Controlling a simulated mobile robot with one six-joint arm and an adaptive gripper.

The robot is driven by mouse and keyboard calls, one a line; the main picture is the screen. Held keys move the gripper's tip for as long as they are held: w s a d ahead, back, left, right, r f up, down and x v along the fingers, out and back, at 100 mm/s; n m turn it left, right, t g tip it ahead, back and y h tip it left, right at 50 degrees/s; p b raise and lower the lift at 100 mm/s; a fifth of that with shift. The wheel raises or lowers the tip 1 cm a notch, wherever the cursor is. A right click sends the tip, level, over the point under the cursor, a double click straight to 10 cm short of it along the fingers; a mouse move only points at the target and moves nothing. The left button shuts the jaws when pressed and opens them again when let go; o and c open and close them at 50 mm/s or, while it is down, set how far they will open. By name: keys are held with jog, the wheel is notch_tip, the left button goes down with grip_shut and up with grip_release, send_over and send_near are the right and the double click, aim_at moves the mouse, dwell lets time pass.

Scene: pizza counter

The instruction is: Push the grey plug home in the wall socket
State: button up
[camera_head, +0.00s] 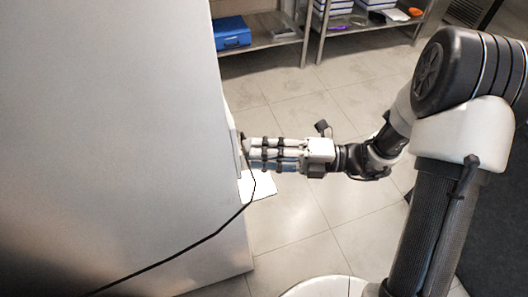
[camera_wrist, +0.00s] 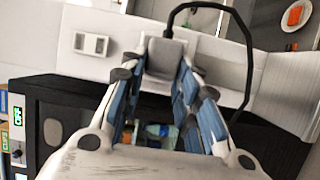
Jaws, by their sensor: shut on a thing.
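The grey plug (camera_wrist: 166,55) is between my fingertips in the wrist view, up against or close to a pale wall. My gripper (camera_wrist: 167,66) is shut on it. A black cable runs from the plug in an arc up and to the right. The wall socket is not clearly seen; my fingers and the plug may hide it, so I cannot tell how deep the plug sits. In the head view my gripper (camera_head: 246,152) reaches left to the side of a large pale panel (camera_head: 110,120), and the plug is not clear there.
A pale plate with two small squares (camera_wrist: 92,44) is on the wall left of the plug. A black appliance (camera_wrist: 58,100) with a green display lies below. The cable (camera_head: 200,243) hangs across the panel. Shelves (camera_head: 265,38) stand at the back; open tiled floor lies between.

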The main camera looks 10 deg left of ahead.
jog(key=shift+s+a+p, duration=0.3)
jog(key=shift+a, duration=0.15)
jog(key=o, duration=1.1)
jog(key=d, duration=0.4)
jog(key=w+d, duration=0.1)
jog(key=d, duration=0.3)
jog(key=w+d, duration=0.1)
jog(key=d, duration=0.3)
jog(key=shift+s+a, duration=0.1)
